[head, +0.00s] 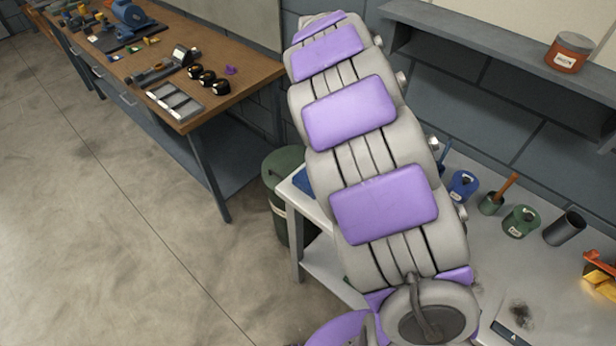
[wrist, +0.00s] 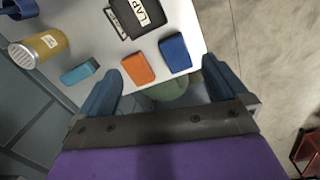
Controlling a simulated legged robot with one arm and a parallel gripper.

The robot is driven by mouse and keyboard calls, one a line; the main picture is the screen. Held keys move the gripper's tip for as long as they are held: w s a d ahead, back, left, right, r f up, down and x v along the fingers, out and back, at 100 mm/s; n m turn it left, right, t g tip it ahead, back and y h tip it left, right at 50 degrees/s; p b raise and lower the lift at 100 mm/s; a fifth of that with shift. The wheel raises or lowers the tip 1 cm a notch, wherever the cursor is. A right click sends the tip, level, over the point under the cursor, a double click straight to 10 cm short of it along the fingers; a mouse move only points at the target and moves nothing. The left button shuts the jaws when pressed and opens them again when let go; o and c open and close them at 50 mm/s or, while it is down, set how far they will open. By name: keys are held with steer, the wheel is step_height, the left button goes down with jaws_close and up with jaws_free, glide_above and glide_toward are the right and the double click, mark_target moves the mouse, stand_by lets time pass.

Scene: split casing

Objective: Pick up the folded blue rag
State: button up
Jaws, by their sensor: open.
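A dark blue folded rag (wrist: 175,53) lies on the pale table near its edge in the wrist view. In the head view a bit of blue (head: 304,181) shows at the table's left edge beside my arm and looks like the same rag, mostly hidden. An orange folded piece (wrist: 138,68) lies just left of the rag in the wrist view, and a smaller light blue block (wrist: 80,71) lies further left. My gripper (wrist: 163,70) is open and empty, its two blue fingers spread wide, with the rag beyond them, apart from both. The head view hides the gripper behind my arm.
A green bin (head: 287,205) is below the table edge. Several pots and cups, including a green one (head: 521,221), stand right of my arm. A wooden bench (head: 180,105) is at left.

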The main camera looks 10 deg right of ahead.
steer(key=w+a+f+n+p, duration=0.2)
steer(key=w+a+f+n, duration=0.15)
steer(key=w, duration=0.35)
steer(key=y+b, duration=0.1)
steer(key=b, duration=0.1)
glide_toward(309, 179)
steer(key=shift+m, duration=0.25)
steer(key=f, duration=0.5)
steer(key=shift+w+d, duration=0.2)
steer(key=shift+w, duration=0.1)
steer(key=f, duration=0.2)
steer(key=s+f+b, duration=0.1)
steer(key=f, duration=0.1)
steer(key=shift+a+f+b, duration=0.1)
steer(key=shift+f+b, duration=0.1)
steer(key=shift+b, duration=0.1)
steer(key=shift+f, duration=0.5)
steer(key=shift+r, duration=0.1)
steer(key=shift+c, duration=0.2)
steer(key=c, duration=1)
